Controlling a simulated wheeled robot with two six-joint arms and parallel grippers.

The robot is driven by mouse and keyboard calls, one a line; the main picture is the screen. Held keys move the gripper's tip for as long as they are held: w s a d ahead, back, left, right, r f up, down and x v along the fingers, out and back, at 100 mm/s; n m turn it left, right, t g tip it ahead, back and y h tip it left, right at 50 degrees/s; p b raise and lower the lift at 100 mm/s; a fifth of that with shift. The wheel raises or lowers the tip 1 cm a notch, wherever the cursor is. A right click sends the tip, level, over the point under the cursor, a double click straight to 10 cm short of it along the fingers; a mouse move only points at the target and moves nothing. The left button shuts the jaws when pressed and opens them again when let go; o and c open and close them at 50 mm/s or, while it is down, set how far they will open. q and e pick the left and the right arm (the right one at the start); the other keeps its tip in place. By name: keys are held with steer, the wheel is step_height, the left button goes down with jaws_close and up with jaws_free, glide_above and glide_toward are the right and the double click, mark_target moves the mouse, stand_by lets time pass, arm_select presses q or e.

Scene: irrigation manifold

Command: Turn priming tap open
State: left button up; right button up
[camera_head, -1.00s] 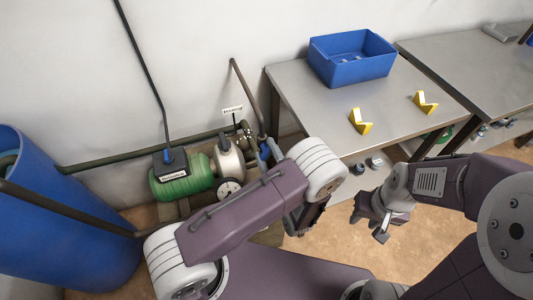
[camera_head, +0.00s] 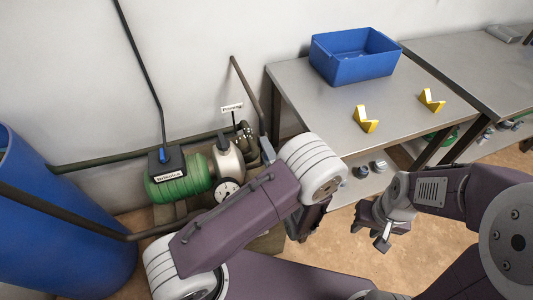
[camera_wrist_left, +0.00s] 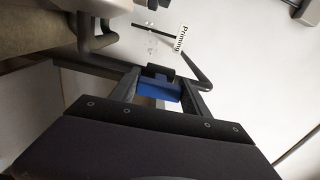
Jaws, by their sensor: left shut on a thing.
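In the left wrist view, a blue tap handle (camera_wrist_left: 158,89) sits between the fingers of my left gripper (camera_wrist_left: 160,84), which is shut on it. A white "Priming" label (camera_wrist_left: 180,38) shows just beyond it. In the head view, the same label (camera_head: 232,107) stands above the pump's pipework, and my left arm hides the left gripper and most of the tap. My right gripper (camera_head: 381,229) hangs empty over the floor, right of the left arm; its jaw opening is not clear.
The green pump (camera_head: 180,180) and a round gauge (camera_head: 228,191) stand beside a blue barrel (camera_head: 60,225). A steel table (camera_head: 300,90) holds a blue bin (camera_head: 354,66) and two yellow blocks (camera_head: 365,120). Pipes run close around the tap.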

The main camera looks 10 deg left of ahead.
arm_select(q)
steer(key=shift+f, duration=0.1)
arm_select(e)
steer(key=shift+f, duration=0.1)
stand_by(0.3)
arm_select(q)
steer(key=o, duration=1.4)
